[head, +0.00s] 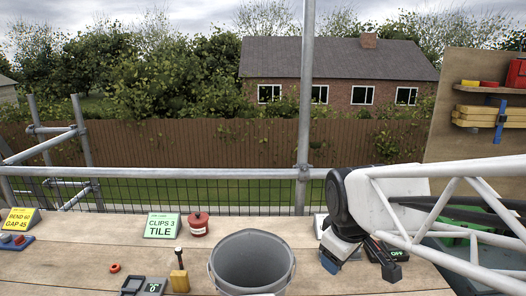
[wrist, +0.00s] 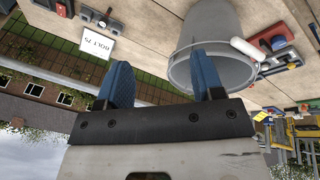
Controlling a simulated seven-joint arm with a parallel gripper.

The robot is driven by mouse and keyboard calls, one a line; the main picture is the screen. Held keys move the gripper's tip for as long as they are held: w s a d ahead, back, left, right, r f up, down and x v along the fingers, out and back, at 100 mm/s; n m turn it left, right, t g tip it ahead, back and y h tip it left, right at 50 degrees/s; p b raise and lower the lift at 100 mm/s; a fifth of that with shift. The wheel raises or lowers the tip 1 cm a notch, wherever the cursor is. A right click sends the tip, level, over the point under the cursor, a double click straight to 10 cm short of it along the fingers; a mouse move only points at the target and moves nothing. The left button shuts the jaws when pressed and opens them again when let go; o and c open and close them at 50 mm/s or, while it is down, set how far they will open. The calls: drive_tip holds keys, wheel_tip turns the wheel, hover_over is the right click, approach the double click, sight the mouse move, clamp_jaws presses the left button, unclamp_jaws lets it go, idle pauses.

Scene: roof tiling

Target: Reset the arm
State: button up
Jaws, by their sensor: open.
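My gripper (head: 330,263) hangs low over the right part of the wooden deck in the head view, to the right of the grey bucket (head: 252,262). In the wrist view, its two blue fingers stand wide apart with nothing between them, so my gripper (wrist: 165,78) is open and empty. The bucket (wrist: 225,62) appears beyond the fingers there and looks apart from them. The arm reaches in from the right of the head view, and its dark joint hides part of the deck.
A green sign (head: 162,225), red tin (head: 198,224), wooden-handled tool (head: 179,278) and yellow sign (head: 19,220) stand on the deck (head: 95,250). A small device with a green display (head: 395,252) lies near my gripper. A scaffold pole (head: 305,110) rises behind the bucket.

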drive_tip(key=s+d+f+m+g, duration=0.1)
drive_tip(key=s+d+m, duration=0.1)
drive_tip(key=s+m, duration=0.6)
drive_tip(key=s, duration=0.4)
drive_tip(key=shift+s+d+f, duration=0.2)
drive_tip(key=shift+d+f, duration=0.1)
drive_tip(key=shift+d, duration=0.05)
